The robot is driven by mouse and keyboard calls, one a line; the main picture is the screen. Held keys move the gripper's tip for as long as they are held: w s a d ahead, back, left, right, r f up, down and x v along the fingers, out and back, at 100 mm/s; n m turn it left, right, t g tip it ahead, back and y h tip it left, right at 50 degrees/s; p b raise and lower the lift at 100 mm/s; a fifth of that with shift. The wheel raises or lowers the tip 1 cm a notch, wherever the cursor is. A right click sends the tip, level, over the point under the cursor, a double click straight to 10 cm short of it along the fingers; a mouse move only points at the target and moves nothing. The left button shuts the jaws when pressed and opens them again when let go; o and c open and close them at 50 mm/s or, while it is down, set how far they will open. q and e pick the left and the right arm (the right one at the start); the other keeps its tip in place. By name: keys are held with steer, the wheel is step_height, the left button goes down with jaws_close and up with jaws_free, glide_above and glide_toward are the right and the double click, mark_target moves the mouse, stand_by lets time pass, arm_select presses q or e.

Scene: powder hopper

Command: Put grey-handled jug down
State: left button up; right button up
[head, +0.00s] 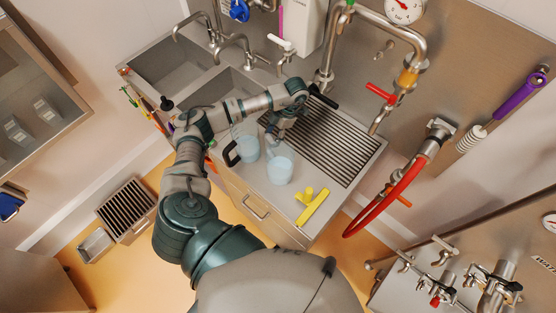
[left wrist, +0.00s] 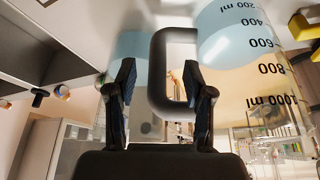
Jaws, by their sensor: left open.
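The grey-handled jug (head: 279,171), clear with pale blue liquid, stands upright on the steel counter in front of the ribbed drainer. A second jug (head: 248,149) with a black handle stands close to its left. My left gripper (head: 276,141) points down just behind the grey-handled jug. In the left wrist view, my left gripper (left wrist: 160,95) is open, with the dark grey handle (left wrist: 158,75) in front of and between its fingers. The handle's jug (left wrist: 240,60), with ml marks, appears upside down at right. I cannot tell whether a finger touches the handle. My right gripper is out of view.
Yellow items (head: 313,205) lie right of the jugs near the counter's front edge. The ribbed drainer (head: 325,140) is mostly clear. Sinks (head: 178,70) and taps lie at the back left. A red hose (head: 385,205) hangs at right.

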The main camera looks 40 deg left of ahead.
mark_target(276, 158)
arm_select(q)
steer(key=x, duration=0.4)
steer(key=shift+a+r+p, duration=0.1)
steer(key=shift+a+p, duration=0.15)
steer(key=shift+p, duration=0.05)
steer(key=shift+a, duration=0.15)
steer(key=c, duration=0.4)
steer(key=shift+d, duration=0.25)
jaws_close()
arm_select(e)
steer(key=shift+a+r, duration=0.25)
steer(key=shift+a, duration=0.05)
